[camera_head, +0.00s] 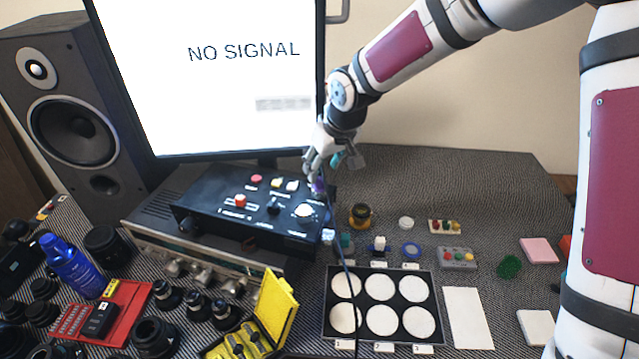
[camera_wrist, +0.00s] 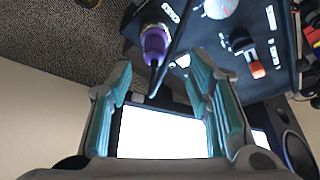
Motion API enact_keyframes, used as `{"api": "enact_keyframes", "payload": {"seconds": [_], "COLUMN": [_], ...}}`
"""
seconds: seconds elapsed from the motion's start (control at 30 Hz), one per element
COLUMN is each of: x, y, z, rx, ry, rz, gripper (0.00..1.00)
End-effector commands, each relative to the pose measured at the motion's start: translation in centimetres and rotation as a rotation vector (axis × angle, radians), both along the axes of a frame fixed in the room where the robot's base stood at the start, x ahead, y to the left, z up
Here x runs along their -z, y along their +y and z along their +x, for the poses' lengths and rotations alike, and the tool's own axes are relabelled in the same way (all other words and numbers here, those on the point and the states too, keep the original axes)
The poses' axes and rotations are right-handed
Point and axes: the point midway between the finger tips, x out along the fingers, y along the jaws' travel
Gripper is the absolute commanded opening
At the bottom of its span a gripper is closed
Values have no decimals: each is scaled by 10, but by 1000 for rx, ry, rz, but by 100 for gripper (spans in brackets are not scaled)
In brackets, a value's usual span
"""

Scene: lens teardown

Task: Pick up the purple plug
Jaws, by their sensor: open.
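The purple plug (camera_head: 318,187) sits at the right end of the black control box (camera_head: 262,214), directly below my gripper (camera_head: 333,163). In the wrist view the purple plug (camera_wrist: 155,42) seats against a metal collar on the box's edge, with a dark cable (camera_wrist: 172,38) running off it. My gripper (camera_wrist: 161,66) is open, its two teal-padded fingers apart and empty. The plug lies just beyond the fingertips, nearer the left finger, and is not between the pads. In the head view my fingers partly crowd the plug.
The large monitor (camera_head: 215,75) stands close behind the box. The box rests on a silver-fronted unit (camera_head: 190,262). A tray with white discs (camera_head: 333,318) lies in front right, with the cable crossing it. Bare patterned tabletop (camera_head: 460,180) is free behind right.

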Motion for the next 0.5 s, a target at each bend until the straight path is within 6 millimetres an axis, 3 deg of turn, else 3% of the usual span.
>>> {"api": "enact_keyframes", "payload": {"seconds": [0.27,0.5], "x": [16,43], "y": [3,8], "z": [7,22], "rx": [0,-1], "ry": [4,4], "rz": [0,-1], "gripper": [46,46]}}
